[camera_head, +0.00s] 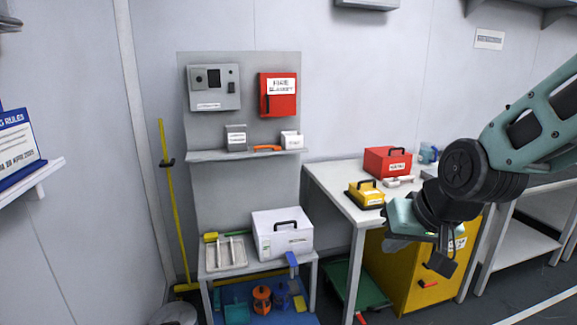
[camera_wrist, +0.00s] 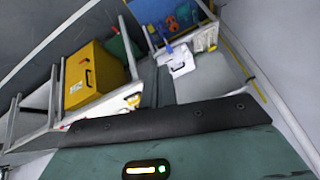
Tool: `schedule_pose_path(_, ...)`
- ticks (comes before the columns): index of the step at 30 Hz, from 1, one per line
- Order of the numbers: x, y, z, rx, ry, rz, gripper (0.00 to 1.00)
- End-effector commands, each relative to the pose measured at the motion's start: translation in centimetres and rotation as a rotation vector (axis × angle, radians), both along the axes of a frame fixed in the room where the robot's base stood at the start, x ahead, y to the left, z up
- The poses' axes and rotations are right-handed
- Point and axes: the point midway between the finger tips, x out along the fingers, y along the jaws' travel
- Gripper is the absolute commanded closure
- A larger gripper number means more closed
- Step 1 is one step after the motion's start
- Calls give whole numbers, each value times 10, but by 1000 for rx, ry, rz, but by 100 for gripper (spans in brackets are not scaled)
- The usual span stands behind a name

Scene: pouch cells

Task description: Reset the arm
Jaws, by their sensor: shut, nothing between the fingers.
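My arm reaches in from the right in the head view, teal with dark joints. My gripper (camera_head: 408,220) hangs in front of the table and the yellow cabinet, apart from both as far as I can tell. In the wrist view my gripper (camera_wrist: 156,78) shows as a narrow dark pair of fingers beyond a black bar and teal body. The fingers are shut with nothing between them. A status light (camera_wrist: 147,170) on the teal body glows green and yellow.
A table (camera_head: 335,190) holds a red box (camera_head: 387,161) and a yellow box (camera_head: 366,193). A yellow cabinet (camera_head: 400,268) stands below. To the left, a low bench (camera_head: 215,271) holds a white case (camera_head: 282,234). A wall panel (camera_head: 240,70) carries a red fire-blanket box (camera_head: 278,95).

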Motion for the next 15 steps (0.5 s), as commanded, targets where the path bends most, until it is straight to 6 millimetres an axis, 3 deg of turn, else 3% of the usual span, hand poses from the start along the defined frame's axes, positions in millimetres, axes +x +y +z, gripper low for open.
schedule_pose_path(1,-8,-22,-9,-33,32,-12,100)
schedule_pose_path(6,-34,-72,-30,-111,127,-31,100)
schedule_pose_path(15,-85,-135,-56,-198,276,-59,100)
